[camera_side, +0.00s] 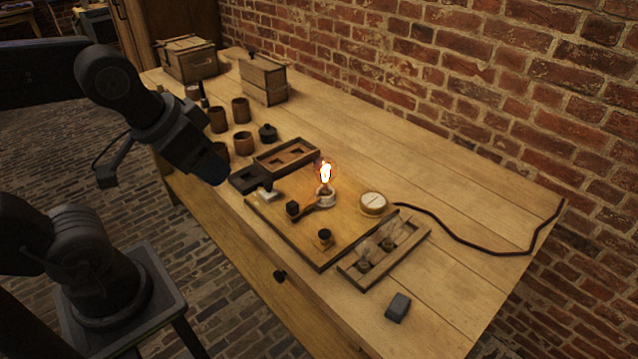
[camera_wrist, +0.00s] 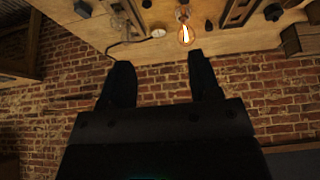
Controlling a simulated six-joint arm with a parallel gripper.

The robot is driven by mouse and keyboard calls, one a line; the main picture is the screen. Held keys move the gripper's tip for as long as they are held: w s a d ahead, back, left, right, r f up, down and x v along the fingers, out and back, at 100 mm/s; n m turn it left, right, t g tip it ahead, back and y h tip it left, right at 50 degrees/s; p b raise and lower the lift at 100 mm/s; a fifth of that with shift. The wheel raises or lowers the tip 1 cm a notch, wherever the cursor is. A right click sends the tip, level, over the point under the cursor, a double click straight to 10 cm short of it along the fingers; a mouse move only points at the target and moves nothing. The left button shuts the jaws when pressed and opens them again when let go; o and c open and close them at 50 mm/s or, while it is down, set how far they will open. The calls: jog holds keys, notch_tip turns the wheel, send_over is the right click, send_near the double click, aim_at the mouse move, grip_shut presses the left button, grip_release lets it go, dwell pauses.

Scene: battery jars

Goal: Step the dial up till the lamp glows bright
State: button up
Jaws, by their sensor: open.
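The lamp (camera_side: 326,173) is a clear bulb in a pale socket on the wooden board (camera_side: 285,232), and it glows bright orange-white. It also shows lit in the wrist view (camera_wrist: 186,34). A small dark knob (camera_side: 325,236) stands near the board's front edge; I cannot tell its setting. A round brass-rimmed gauge with a pale face (camera_side: 373,203) sits right of the lamp; its reading is too small to tell. My gripper (camera_wrist: 160,68) is open and empty, apart from all of these. In the side view it hangs left of the board.
A tray with unlit bulbs (camera_side: 413,240) lies right of the board, and a dark block (camera_side: 398,306) in front of it. A compartment tray (camera_side: 287,157), brown jars (camera_side: 241,110) and wooden boxes (camera_side: 264,78) stand behind left. A dark cable (camera_side: 465,240) runs right. The right tabletop is mostly clear.

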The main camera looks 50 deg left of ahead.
dwell(0.6)
jog(key=n+g+y, duration=0.2)
jog(key=n, duration=0.5)
send_over(318, 157)
jog(key=s+d, duration=0.4)
jog(key=s, duration=0.1)
notch_tip(318, 157, down, 12)
jog(key=shift+y, duration=0.3)
jog(key=x, duration=1.4)
jog(key=shift+f, duration=0.1)
jog(key=c, duration=0.9)
